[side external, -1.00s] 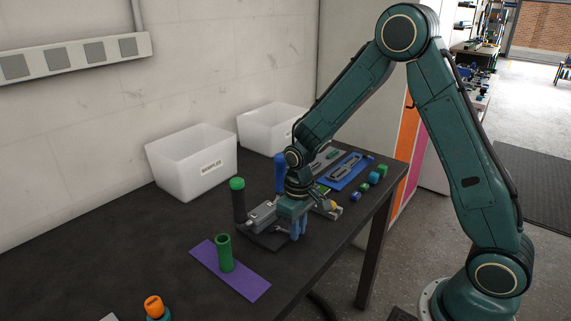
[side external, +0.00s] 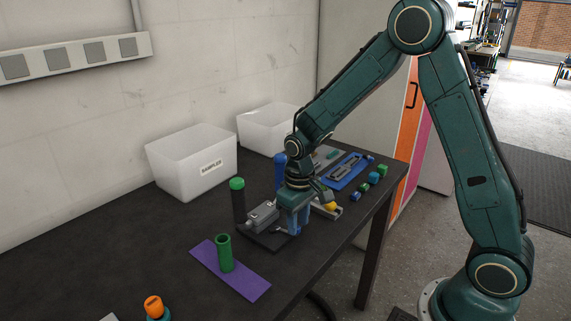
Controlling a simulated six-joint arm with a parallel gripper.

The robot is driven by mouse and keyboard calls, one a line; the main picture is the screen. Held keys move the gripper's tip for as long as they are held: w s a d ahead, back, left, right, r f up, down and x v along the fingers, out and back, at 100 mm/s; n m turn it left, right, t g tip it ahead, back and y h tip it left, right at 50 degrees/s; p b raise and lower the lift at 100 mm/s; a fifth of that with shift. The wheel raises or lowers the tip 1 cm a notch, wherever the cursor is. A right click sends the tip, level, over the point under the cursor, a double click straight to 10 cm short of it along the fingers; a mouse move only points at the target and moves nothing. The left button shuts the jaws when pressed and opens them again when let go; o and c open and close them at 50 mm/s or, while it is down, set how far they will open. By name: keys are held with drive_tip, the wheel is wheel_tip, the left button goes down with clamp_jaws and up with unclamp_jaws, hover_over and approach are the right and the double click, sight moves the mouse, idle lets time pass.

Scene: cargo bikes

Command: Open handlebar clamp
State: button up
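The handlebar clamp (side external: 262,214) is a grey metal block on a dark base plate (side external: 257,241) near the front edge of the table. A slim light lever shows at its right side, partly hidden by my fingers. My gripper (side external: 297,232) points down at the right end of the clamp, with its blue fingers beside the lever. The gap between the fingers is too small to read, and I cannot tell whether they touch the lever. A dark upright bar with a green top (side external: 238,201) stands behind the clamp at its left.
A green tube (side external: 224,254) stands on a purple mat (side external: 207,262) at the front left. A blue upright cylinder (side external: 280,172) is behind my gripper. A blue tray (side external: 341,182) and small coloured parts lie to the right. White bins (side external: 190,170) line the wall. The table's left is mostly clear.

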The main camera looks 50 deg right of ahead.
drive_tip(key=shift+r, duration=1.05)
drive_tip(key=shift+r, duration=0.2)
drive_tip(key=shift+r, duration=1.3)
drive_tip(key=shift+s+r, duration=0.2)
drive_tip(key=shift+r, duration=0.25)
drive_tip(key=s+r+t, duration=0.2)
drive_tip(key=s+r, duration=0.5)
drive_tip(key=s, duration=0.3)
drive_tip(key=s+a+r+t, duration=0.1)
drive_tip(key=s+r+t, duration=0.2)
drive_tip(key=s+r, duration=0.5)
drive_tip(key=s, duration=0.3)
drive_tip(key=shift+s+a+r+t, duration=0.15)
drive_tip(key=shift+a+r+t, duration=0.05)
drive_tip(key=shift+t, duration=0.1)
